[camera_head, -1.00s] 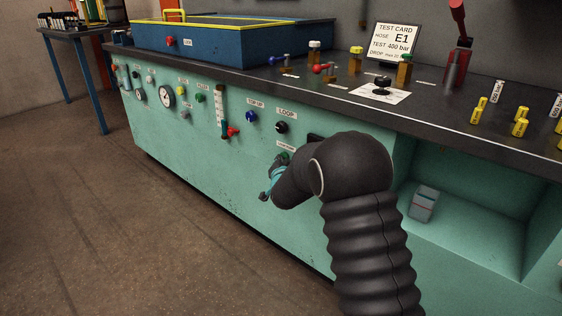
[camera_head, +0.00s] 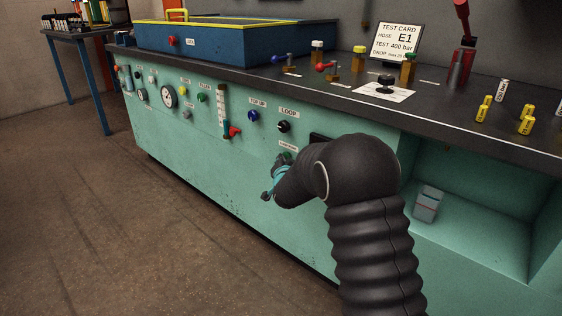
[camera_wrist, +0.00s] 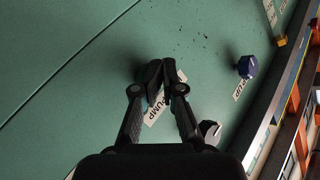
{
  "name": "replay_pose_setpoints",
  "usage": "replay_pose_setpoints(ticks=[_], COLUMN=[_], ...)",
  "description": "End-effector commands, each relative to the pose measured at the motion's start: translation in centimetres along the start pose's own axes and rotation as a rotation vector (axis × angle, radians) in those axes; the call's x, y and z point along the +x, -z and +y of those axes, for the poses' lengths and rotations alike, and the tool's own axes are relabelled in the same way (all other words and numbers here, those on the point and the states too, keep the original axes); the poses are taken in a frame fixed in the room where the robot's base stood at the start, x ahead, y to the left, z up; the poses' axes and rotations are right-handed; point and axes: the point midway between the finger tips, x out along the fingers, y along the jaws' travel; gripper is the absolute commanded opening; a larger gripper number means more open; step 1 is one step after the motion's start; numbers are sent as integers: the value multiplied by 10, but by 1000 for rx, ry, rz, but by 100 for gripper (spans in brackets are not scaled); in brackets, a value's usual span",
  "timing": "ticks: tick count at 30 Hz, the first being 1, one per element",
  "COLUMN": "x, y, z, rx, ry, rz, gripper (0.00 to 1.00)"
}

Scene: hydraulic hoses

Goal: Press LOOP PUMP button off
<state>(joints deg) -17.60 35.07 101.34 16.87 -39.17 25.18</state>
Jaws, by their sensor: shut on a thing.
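The LOOP PUMP button is a small green button (camera_head: 286,154) on the teal bench front, under its white label, partly covered by my arm. In the wrist view its label (camera_wrist: 157,110) shows partly, reading "PUMP", behind my fingers. My gripper (camera_wrist: 161,76) is at the panel with its fingertips close together over the button's place. It is shut on the button, which the fingers mostly hide. In the head view my gripper (camera_head: 270,190) shows only in part, beside my dark sleeved arm.
A black LOOP knob (camera_head: 283,126) sits just above, with the blue TOP UP knob (camera_head: 253,115) to its left. A red valve handle (camera_head: 234,132) stands farther left. An open recess at right holds a grey box (camera_head: 427,204).

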Motion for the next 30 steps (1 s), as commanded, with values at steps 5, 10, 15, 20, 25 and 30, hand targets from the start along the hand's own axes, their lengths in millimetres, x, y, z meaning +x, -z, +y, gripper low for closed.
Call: replay_pose_setpoints(ticks=[5,10,15,20,25,30], x=[-1,-11,-23,-33,-41,-43], y=[6,-5,-19,-28,-33,-34], z=[1,-8,-21,-30,-35,-36], rx=[6,6,2,1,1,0], ry=[-3,1,8,10,8,7], rz=[15,11,0,-4,-4,-3], gripper=[0,0,0,0,0,0])
